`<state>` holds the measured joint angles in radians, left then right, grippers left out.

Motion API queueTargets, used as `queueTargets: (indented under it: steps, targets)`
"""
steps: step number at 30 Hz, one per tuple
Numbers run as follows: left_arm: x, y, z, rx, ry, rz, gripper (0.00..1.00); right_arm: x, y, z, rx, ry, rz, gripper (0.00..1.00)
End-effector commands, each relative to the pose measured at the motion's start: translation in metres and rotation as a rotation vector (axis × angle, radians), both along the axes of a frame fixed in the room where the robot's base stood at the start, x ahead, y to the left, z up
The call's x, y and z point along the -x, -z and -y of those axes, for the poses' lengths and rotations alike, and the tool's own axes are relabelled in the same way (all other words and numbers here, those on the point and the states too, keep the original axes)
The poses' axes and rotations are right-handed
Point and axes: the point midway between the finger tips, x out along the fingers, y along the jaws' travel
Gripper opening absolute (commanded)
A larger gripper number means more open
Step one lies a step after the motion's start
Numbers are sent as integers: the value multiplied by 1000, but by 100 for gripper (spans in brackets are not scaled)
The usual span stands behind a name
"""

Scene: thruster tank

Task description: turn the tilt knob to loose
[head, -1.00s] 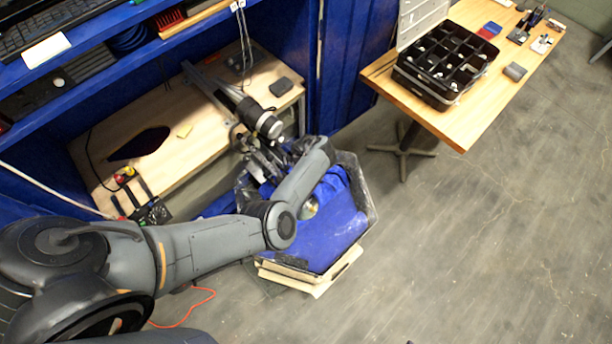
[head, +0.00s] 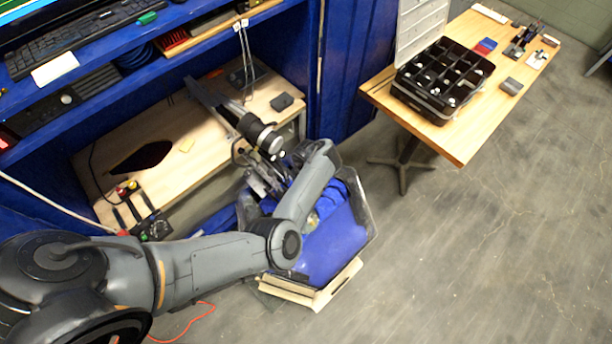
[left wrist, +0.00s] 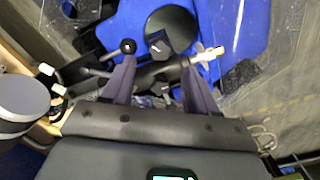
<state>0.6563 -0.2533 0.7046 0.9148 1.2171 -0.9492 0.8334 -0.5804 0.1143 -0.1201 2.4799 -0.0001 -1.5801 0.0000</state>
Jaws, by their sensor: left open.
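A clear-walled tank with blue inside (head: 335,245) stands on the floor, centre of the head view. My left gripper (left wrist: 158,66) is open above its rig. A smaller round black knob with a white mark (left wrist: 128,46) is by the left fingertip. Which one is the tilt knob I cannot tell. Contact is not clear. In the head view my arm partly hides the rig. My right gripper is not in view.
A dark cylinder on a rail (head: 258,136) stands close beside my left gripper. A blue bench with a wooden shelf (head: 165,145) is at left. A wooden table (head: 475,125) with a compartment case (head: 440,100) is at right. The floor at right is clear.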

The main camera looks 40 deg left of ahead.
Motion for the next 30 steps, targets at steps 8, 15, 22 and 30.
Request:
queueTargets:
  steps: [8,15,22,30]
  targets:
    - [-1,-42,0,0,0,1,58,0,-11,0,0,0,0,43]
    - [0,-52,0,1,0,-1,58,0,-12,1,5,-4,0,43]
    - [0,-52,0,1,0,-1,58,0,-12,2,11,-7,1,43]
    - [6,-48,0,0,0,-13,58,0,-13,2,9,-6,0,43]
